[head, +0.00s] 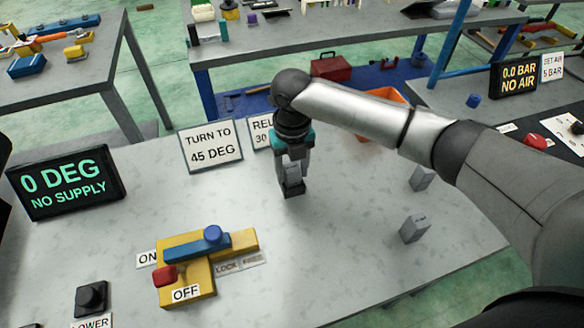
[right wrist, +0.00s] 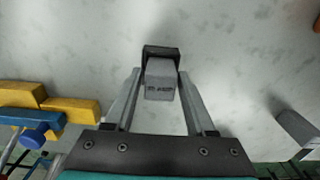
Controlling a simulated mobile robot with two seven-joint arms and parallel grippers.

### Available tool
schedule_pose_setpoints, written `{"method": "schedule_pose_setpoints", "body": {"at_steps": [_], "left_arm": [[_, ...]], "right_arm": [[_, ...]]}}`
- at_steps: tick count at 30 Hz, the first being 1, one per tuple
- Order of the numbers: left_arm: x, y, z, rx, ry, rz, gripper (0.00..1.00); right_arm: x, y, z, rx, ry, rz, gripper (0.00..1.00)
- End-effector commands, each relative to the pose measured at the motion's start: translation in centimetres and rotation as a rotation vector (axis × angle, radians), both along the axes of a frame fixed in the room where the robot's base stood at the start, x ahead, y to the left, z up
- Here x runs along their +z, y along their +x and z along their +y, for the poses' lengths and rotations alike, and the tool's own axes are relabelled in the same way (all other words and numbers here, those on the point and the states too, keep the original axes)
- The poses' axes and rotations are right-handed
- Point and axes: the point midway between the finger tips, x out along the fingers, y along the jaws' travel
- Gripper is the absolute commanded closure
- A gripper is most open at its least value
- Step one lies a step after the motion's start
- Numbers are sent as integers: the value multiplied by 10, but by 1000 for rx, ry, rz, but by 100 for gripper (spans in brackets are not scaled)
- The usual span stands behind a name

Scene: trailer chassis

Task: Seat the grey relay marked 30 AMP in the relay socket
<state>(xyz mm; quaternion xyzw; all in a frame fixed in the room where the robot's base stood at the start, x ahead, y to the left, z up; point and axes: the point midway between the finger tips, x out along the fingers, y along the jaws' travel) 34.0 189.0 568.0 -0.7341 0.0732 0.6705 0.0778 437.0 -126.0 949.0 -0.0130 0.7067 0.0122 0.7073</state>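The grey relay (right wrist: 160,82) is between the fingers of my right gripper (right wrist: 160,76); the lettering on it is too small to read fully. The right fingers reach down along its two sides and appear closed on it. In the head view the relay (head: 292,174) stands upright at the black relay socket (head: 294,189). The socket's black rim (right wrist: 160,50) shows just beyond the relay in the right wrist view. I cannot tell whether the relay is fully down in it. My left gripper is not in view.
Two other grey blocks (head: 414,228) (head: 422,178) stand right of the socket. One block (right wrist: 298,128) shows in the right wrist view. A yellow and blue valve (head: 205,262) is at front left. Signs (head: 211,146) stand behind. Bare table surrounds the socket.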

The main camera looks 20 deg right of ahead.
Motion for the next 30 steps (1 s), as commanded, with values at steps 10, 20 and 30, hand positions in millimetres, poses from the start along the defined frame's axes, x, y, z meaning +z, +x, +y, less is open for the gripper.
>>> {"method": "schedule_pose_setpoints", "body": {"at_steps": [10, 20, 30], "left_arm": [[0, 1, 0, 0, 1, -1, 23], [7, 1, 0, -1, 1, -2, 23], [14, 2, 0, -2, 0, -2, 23]], "right_arm": [[0, 0, 0, 0, 0, 0, 28], [42, 1, 0, 1, 2, -5, 28], [108, 1, 0, 0, 1, -2, 28]]}}
